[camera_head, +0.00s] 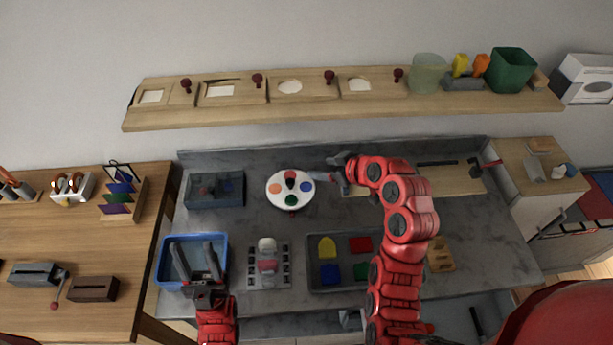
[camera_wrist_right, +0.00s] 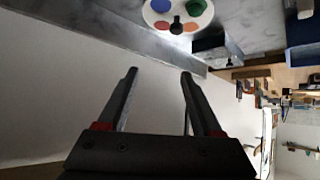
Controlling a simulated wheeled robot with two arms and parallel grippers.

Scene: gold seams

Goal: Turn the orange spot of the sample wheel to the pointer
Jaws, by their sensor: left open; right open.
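The sample wheel (camera_head: 282,204) is a white disc on the grey counter. Its orange spot (camera_head: 275,188) is on the left, red at the back, blue on the right and green at the front. A dark knob stands near its middle. A small dark red piece (camera_head: 291,212) at its front edge may be the pointer; I cannot tell for certain. My right gripper (camera_head: 328,179) is open and empty, just right of the wheel. In the right wrist view the wheel (camera_wrist_right: 178,14) lies beyond the open fingers (camera_wrist_right: 158,75). My left gripper (camera_head: 190,244) is open and empty above the blue tray.
The blue tray (camera_head: 163,279) stands front left, with a dark grey box (camera_head: 214,202) behind it. A grey tray of coloured pieces (camera_head: 313,265) stands in front of the wheel. A wooden shelf (camera_head: 330,109) runs along the wall.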

